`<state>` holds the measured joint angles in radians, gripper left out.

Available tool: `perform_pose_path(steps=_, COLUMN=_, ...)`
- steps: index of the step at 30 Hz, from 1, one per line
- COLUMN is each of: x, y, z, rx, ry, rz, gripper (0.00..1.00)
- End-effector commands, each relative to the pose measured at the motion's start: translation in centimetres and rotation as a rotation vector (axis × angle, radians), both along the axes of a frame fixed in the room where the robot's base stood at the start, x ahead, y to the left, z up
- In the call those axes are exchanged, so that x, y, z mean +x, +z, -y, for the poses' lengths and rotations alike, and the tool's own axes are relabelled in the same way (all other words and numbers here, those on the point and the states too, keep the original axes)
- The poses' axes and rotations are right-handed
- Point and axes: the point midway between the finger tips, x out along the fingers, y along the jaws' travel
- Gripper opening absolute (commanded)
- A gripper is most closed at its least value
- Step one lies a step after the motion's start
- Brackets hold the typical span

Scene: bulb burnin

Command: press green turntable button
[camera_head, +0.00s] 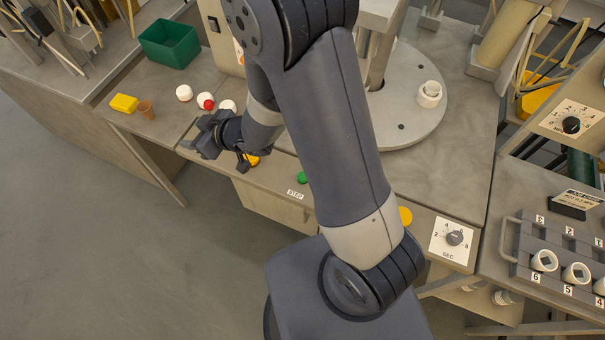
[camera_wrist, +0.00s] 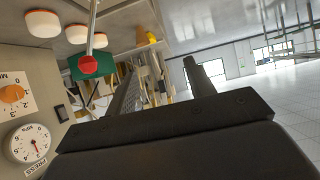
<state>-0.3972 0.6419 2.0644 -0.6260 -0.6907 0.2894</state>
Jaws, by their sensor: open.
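A white socket (camera_head: 429,94) stands on the disc. My gripper (camera_head: 203,138) is over the bench's front edge, left of the green button and apart from it. In the wrist view, my gripper (camera_wrist: 162,82) has its two fingers apart with nothing between them. The green button does not show there.
A red ball knob (camera_head: 208,104) and white domes (camera_head: 184,92) are close behind my gripper. A green bin (camera_head: 169,44) and a yellow block (camera_head: 124,103) lie farther left. A dial panel (camera_head: 452,240) is right of my arm. Open floor (camera_head: 110,240) lies in front.

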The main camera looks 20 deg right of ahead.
Motion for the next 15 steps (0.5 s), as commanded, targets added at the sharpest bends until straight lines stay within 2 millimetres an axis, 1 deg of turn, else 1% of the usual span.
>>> perform_pose_path(steps=1, x=0.00, y=0.00, z=0.00, rx=0.000, ry=0.000, rz=0.000, gripper=0.47)
perform_pose_path(steps=2, x=0.00, y=0.00, z=0.00, rx=0.000, ry=0.000, rz=0.000, gripper=0.45)
perform_pose_path(steps=15, x=0.00, y=0.00, z=0.00, rx=0.000, ry=0.000, rz=0.000, gripper=0.09)
